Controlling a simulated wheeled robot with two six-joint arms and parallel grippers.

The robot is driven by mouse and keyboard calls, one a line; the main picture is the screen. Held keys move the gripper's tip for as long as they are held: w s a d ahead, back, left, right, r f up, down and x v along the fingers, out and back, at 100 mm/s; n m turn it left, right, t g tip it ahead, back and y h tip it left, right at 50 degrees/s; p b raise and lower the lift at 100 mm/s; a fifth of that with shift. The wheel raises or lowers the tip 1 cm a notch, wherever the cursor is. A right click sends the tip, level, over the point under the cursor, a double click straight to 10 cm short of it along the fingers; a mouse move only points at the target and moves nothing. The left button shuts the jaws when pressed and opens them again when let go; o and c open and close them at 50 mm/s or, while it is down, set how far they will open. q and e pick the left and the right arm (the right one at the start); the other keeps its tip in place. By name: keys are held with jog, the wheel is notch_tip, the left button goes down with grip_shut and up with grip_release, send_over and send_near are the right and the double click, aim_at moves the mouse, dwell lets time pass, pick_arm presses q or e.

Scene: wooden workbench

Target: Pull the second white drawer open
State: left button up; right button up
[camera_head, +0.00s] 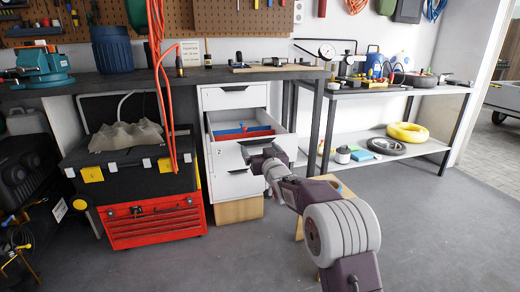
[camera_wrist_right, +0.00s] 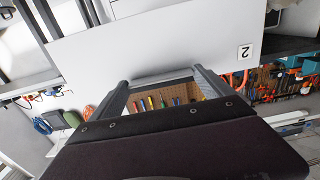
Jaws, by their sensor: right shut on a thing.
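The white drawer cabinet (camera_head: 232,97) stands under the workbench. Its second drawer (camera_head: 230,155), labelled 2, is pulled out, and blue and red contents show inside. Its white front also shows in the right wrist view (camera_wrist_right: 170,40), with the label 2 at right. My right gripper (camera_head: 262,153) is at this drawer's front, shut on its handle; in the right wrist view the two fingers (camera_wrist_right: 163,83) lie at the dark handle. The top drawer (camera_head: 232,96) and the lower drawers (camera_head: 236,187) look closed. My left gripper is not in view.
A red tool chest (camera_head: 152,222) with a black toolbox (camera_head: 130,167) stands left of the cabinet. A metal shelf (camera_head: 385,150) with a yellow hose is at right. The wooden workbench (camera_head: 130,82) is above. Grey floor (camera_head: 440,230) is clear at right.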

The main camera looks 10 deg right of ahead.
jog(key=shift+s, duration=0.25)
jog(key=o, duration=1.8)
jog(key=s+p, duration=0.2)
jog(key=s, duration=0.7)
jog(key=shift+d+p, duration=0.2)
jog(key=shift+p, duration=0.15)
jog(key=shift+r, duration=0.1)
